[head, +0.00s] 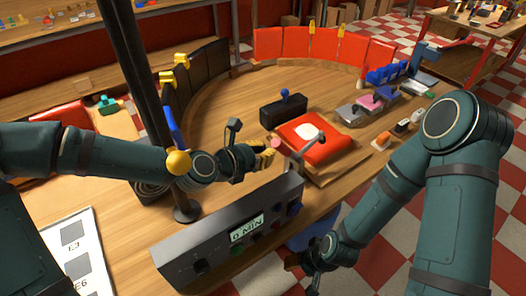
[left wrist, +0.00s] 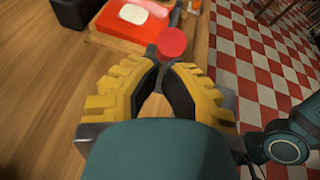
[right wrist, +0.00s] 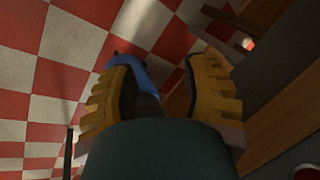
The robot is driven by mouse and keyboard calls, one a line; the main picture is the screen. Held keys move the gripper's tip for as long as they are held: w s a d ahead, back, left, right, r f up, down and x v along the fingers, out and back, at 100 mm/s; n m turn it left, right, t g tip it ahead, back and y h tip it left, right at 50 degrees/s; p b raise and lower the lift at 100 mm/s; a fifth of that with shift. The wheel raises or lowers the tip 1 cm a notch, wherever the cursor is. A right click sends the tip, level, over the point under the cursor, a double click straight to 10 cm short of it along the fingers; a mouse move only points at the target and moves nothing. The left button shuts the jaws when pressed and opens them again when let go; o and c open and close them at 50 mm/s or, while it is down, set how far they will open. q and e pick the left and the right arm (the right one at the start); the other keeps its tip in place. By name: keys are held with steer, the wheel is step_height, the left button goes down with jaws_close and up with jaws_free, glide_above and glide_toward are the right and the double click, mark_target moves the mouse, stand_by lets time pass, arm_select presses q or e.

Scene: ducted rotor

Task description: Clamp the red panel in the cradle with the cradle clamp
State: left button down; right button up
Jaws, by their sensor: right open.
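The red panel (head: 312,137), with a white patch on top, lies on the wooden cradle (head: 342,161). The left wrist view shows the panel (left wrist: 135,18) at the top. The cradle clamp has a grey arm (head: 312,143) over the panel's near side and a round red knob (head: 275,143). My left gripper (head: 268,154) is at the knob, and its fingertips look drawn together. In the left wrist view the red knob (left wrist: 172,43) shows just beyond the fingertips; contact is unclear. My right gripper (right wrist: 165,65) is open, low by the table's near edge, with a blue thing (right wrist: 145,75) visible behind its fingers.
A grey control box (head: 235,235) stands in front of the cradle. A black box with a blue knob (head: 284,108) is behind it. A dark post (head: 140,90) rises at left. Small parts (head: 400,128) lie right of the cradle. Curved red panels (head: 325,45) stand behind.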

arm_select(q)
steer(key=w+d+r+p, duration=0.2)
steer(key=d+r+p, duration=0.1)
steer(key=d+r, duration=0.1)
steer(key=shift+w, duration=0.4)
steer(key=shift+w+d, duration=0.2)
steer(key=shift+a, duration=0.1)
steer(key=shift+s+a+r, duration=0.15)
steer(key=shift+s+a, duration=0.05)
steer(key=s+a, duration=1)
steer(key=shift+r, duration=0.4)
